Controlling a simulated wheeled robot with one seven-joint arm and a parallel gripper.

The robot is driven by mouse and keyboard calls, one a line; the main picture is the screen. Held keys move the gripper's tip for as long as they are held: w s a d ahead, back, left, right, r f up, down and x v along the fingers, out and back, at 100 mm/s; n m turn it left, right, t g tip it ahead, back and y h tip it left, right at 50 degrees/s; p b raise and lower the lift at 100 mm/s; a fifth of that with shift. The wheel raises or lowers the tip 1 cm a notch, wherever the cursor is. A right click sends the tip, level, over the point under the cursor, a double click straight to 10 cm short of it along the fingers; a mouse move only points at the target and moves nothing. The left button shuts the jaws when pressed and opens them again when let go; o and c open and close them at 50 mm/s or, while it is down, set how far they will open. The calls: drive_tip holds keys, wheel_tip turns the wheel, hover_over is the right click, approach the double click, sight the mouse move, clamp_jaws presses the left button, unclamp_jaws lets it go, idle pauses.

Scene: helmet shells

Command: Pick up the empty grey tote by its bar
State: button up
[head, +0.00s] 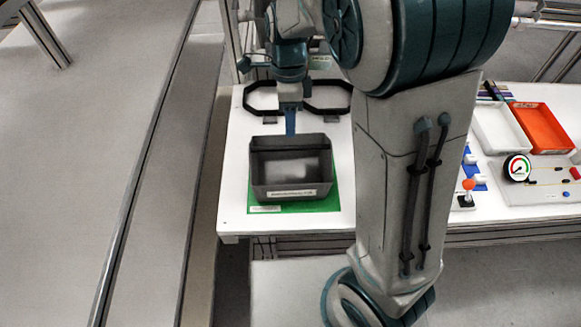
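The grey tote (268,185) stands upright on a green mat (325,204) on the white table. It has a pale label on its front wall, and its inside looks empty, with a light patch. A dark band runs across its upper part; I cannot tell clearly whether this is the bar. My gripper (291,131) points down at the tote's back edge, with its blue finger tip in line with the middle of the tote. The fingers show edge-on, so the gap between them is hidden. I cannot tell whether the tip touches the tote.
Two black frames (262,111) lie behind the tote. To the right are a white tray (500,129), an orange tray (543,128), a round gauge (517,167) and an orange-knobbed joystick (468,185). My arm hides the middle of the table. A grey surface (80,180) lies left.

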wheel_tip(320, 180, down, 10)
drive_tip(key=s, duration=0.2)
drive_tip(key=shift+a+f+p, duration=0.2)
drive_tip(key=shift+f+p, duration=0.05)
drive_tip(key=shift+p, duration=0.05)
clamp_jaws()
